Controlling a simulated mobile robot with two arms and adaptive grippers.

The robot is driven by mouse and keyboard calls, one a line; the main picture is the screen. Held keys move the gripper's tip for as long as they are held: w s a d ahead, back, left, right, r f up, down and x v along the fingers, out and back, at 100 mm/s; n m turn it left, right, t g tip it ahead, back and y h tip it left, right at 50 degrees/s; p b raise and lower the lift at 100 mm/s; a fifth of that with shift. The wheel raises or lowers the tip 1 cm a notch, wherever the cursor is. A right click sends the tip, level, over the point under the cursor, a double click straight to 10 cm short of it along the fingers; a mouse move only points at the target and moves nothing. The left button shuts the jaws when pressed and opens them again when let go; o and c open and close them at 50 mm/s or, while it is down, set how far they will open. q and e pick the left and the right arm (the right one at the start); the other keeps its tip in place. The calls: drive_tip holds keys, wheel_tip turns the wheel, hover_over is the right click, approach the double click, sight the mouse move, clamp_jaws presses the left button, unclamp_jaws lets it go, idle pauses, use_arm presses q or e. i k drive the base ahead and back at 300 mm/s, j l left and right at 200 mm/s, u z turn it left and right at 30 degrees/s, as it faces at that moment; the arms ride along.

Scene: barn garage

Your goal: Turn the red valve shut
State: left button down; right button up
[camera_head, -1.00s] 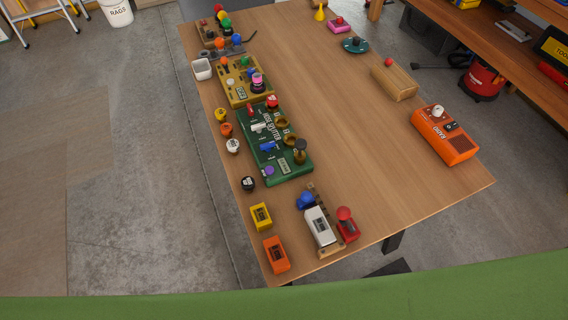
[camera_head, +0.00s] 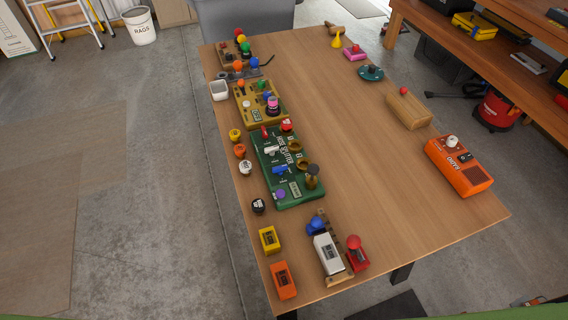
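A green hose splitter board (camera_head: 285,150) with white lettering lies on the wooden table, left of its middle. Along its left side are a small red valve handle (camera_head: 264,132), a white handle (camera_head: 271,150), a blue handle (camera_head: 279,170) and a purple knob (camera_head: 281,193). The red handle is at the far end of this row; its exact angle is too small to tell. A separate red knob (camera_head: 287,125) sits at the board's far right corner. Brass cup-like fittings (camera_head: 302,164) line the right side. Neither of my grippers is in view.
The wooden table (camera_head: 365,190) is clear in its middle. A yellow board (camera_head: 256,115) stands just beyond the green one. Small caps and boxes line the left edge. A white module (camera_head: 326,254) is near the front; an orange box (camera_head: 459,166) is at right.

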sight(264, 134)
drive_tip(key=j+z, duration=0.95)
drive_tip(key=i+j+z, duration=0.1)
drive_tip(key=j+z, duration=0.35)
